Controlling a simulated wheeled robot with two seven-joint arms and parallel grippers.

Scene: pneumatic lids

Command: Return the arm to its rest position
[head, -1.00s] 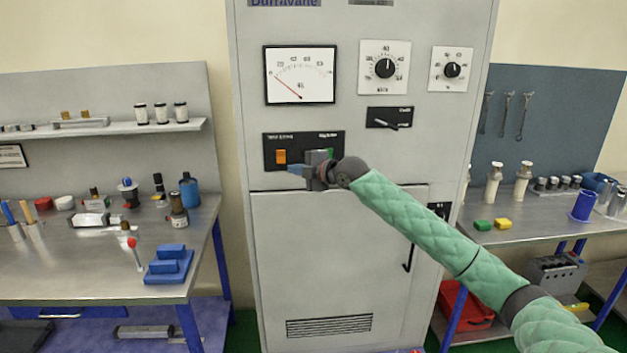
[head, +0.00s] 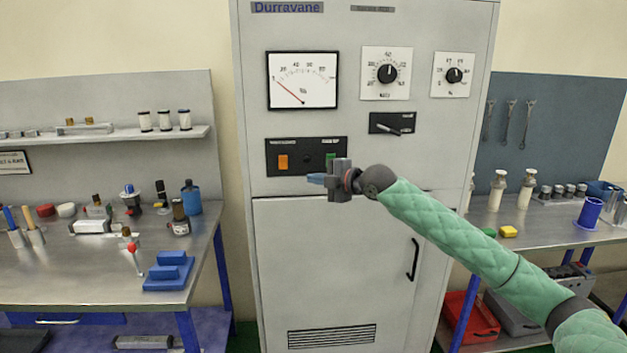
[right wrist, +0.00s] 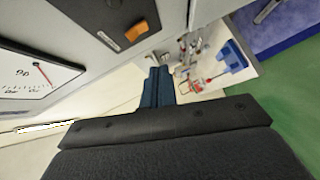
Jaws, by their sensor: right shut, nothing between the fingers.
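My right arm, in a green quilted sleeve, reaches in from the lower right in the head view. My right gripper (head: 316,179) is shut and empty, in front of the grey cabinet (head: 330,230), just below its black switch panel (head: 306,156). It points left. In the right wrist view the blue fingertips (right wrist: 158,88) are together with nothing between them. The orange switch (head: 283,162) and green switch (head: 331,159) sit on the panel; the gripper body is close under the green one. My left gripper is not in view.
A left workbench (head: 90,270) holds bottles, tools and a blue stepped block (head: 168,270). A red bin (head: 470,318) stands below. The cabinet door handle (head: 413,260) is near my forearm.

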